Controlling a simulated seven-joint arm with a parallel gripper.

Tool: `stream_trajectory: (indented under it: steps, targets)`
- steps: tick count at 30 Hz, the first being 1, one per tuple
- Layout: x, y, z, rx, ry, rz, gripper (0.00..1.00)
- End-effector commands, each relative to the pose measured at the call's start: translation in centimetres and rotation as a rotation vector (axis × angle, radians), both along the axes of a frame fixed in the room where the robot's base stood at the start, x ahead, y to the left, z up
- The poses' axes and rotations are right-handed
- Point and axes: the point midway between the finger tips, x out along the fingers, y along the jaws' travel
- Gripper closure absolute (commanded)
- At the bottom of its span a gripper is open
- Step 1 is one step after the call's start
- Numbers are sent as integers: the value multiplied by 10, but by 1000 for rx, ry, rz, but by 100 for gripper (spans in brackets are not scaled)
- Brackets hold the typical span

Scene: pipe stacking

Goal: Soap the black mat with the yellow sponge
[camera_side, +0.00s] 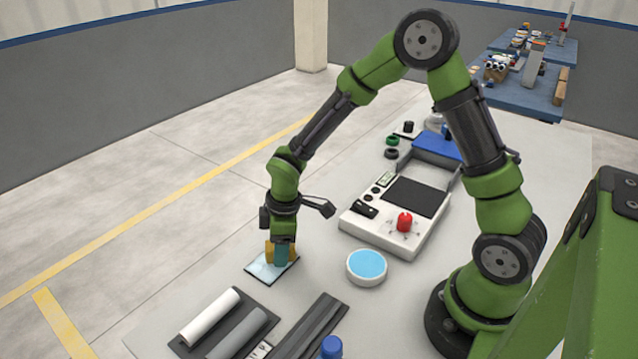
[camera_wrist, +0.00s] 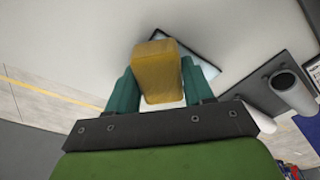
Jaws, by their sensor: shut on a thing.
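My gripper (camera_side: 283,254) points down with its teal fingers shut on the yellow sponge (camera_side: 270,252). In the wrist view the sponge (camera_wrist: 158,72) sits between both fingers and sticks out past them. Below it lies a thin flat rectangle (camera_side: 259,270) with a dark edge and a pale blue, shiny face; it may be the black mat with a coating. The sponge and fingers hide part of it. In the wrist view its corner (camera_wrist: 206,47) shows behind the sponge. The sponge is at or just above this face; I cannot tell whether they touch.
A round white dish (camera_side: 367,279) with a blue top stands right of my gripper. Behind it is a white console (camera_side: 432,238) with a dark panel and red knob. A blue cap (camera_side: 332,347) stands at the front edge.

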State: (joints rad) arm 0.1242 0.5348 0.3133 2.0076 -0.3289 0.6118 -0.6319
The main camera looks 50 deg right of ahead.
Motion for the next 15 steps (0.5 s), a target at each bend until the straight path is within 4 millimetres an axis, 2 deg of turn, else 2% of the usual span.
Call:
stream_trajectory:
  steps: [8, 10, 12, 15]
  targets:
    - [0, -27, 0, -1, 0, -3, 77]
    - [1, -27, 5, -1, -3, 0, 77]
    - [1, -27, 22, -2, -8, 0, 77]
    - [0, -26, 28, -1, -4, 0, 77]
